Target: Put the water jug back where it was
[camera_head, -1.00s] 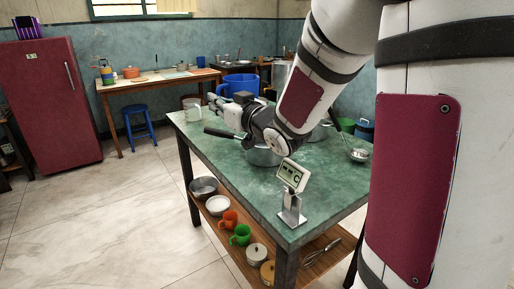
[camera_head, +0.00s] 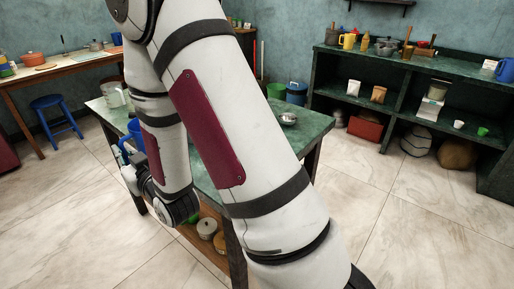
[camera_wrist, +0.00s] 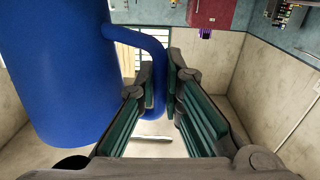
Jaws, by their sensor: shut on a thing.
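The large blue water jug (camera_head: 132,134) shows in the head view, partly hidden behind my arm, near the left part of the green table (camera_head: 207,165). In the wrist view the jug (camera_wrist: 55,70) fills the left side, and its curved handle (camera_wrist: 157,65) runs between my fingers. My gripper (camera_wrist: 160,92) is shut on the handle. In the head view my gripper (camera_head: 129,172) is small and partly covered by the wrist. My arm hides much of the tabletop.
A metal bowl (camera_head: 287,118) sits on the table's right part. A dark green shelf unit (camera_head: 400,66) stands along the back wall, with a blue pitcher (camera_head: 505,70) at its right end. A blue stool (camera_head: 56,115) stands at left. The floor (camera_head: 400,220) at right is clear.

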